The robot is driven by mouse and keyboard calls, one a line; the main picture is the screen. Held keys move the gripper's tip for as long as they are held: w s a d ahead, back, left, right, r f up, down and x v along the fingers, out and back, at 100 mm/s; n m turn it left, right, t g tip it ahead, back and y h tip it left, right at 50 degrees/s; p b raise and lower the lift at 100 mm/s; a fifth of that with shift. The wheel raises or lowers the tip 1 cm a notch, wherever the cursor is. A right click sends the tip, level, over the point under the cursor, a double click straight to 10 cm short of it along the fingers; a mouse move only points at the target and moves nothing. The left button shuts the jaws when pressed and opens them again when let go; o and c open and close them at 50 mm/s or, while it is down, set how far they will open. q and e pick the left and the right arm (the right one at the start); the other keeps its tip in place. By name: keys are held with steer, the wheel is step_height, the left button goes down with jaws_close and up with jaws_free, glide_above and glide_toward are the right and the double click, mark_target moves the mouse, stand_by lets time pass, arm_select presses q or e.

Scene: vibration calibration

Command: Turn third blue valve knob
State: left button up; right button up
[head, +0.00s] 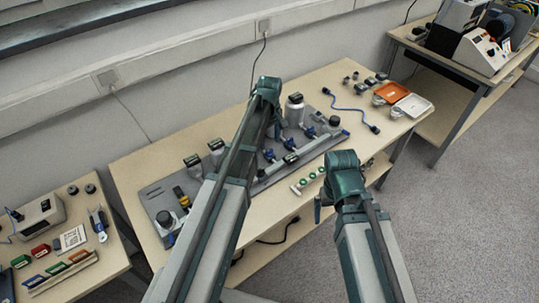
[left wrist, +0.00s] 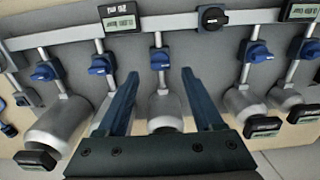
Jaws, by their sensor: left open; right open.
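Several blue valve knobs sit on a pipe manifold. In the left wrist view, the blue knob third from the left (left wrist: 160,60) lies in line with the gap between my left fingers. Other blue knobs flank it, at the left (left wrist: 102,64) and right (left wrist: 256,52). My left gripper (left wrist: 159,72) is open, one finger on each side of that gap; contact cannot be told. In the head view my left arm hides part of the manifold board (head: 290,172), with blue knobs (head: 310,132) showing right of it. My right gripper (head: 318,207) is open and empty, in front of the table.
Grey cylinders (left wrist: 58,130) and small displays (left wrist: 118,17) stand close around the knobs. A black knob (left wrist: 212,17) sits at the top. A blue cable (head: 352,112), an orange tray (head: 391,92) and green rings (head: 312,176) lie on the table (head: 135,165).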

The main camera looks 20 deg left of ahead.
mark_target(270, 150)
arm_select(q)
step_height(270, 150, down, 4)
steer(key=b, duration=0.3)
steer(key=shift+f, duration=0.2)
jaws_close()
